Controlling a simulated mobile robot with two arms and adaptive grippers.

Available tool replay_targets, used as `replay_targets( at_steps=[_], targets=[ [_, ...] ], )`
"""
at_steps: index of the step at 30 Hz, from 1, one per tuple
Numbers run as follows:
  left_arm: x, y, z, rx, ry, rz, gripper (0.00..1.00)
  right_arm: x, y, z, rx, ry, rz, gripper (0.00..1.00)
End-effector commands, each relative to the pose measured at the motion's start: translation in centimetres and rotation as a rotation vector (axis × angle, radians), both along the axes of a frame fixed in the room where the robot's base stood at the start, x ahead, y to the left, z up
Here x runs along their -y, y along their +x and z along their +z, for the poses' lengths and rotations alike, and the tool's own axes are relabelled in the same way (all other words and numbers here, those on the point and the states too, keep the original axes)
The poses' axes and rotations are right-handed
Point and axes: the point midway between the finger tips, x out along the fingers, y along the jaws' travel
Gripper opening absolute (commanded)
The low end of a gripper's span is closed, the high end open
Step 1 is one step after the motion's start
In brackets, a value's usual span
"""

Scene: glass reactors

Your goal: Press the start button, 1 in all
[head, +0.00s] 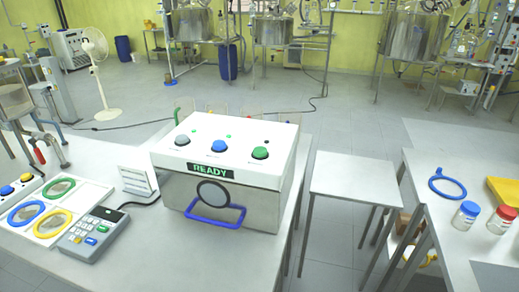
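A white box-shaped device (231,135) stands on the table in the middle of the head view. Its sloped top carries three round push buttons: a grey one (182,140) at left, a blue one (219,146) in the middle and a green one (260,153) at right. The labels under them are too small to read, so I cannot tell by text which is the start button. A display (210,170) on the front reads READY in green. Below it are a round window and a blue handle (214,214). Neither of my grippers is in view.
Left of the device are a grey keypad unit (92,235), a panel with coloured rings (82,187) and a clamp with a red handle (39,153). A bare small table (353,178) stands to the right. Jars with blue (466,215) and red (502,220) lids stand further right.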

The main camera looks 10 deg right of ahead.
Motion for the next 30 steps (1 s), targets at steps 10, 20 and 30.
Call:
replay_targets(
  at_steps=[10,20,30],
  targets=[
    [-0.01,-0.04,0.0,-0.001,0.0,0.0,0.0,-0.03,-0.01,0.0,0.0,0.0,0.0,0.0],
    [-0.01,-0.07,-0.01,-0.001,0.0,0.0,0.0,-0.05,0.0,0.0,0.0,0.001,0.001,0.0],
    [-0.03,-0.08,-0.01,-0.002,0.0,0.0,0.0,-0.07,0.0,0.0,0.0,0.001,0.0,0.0]
  ],
)
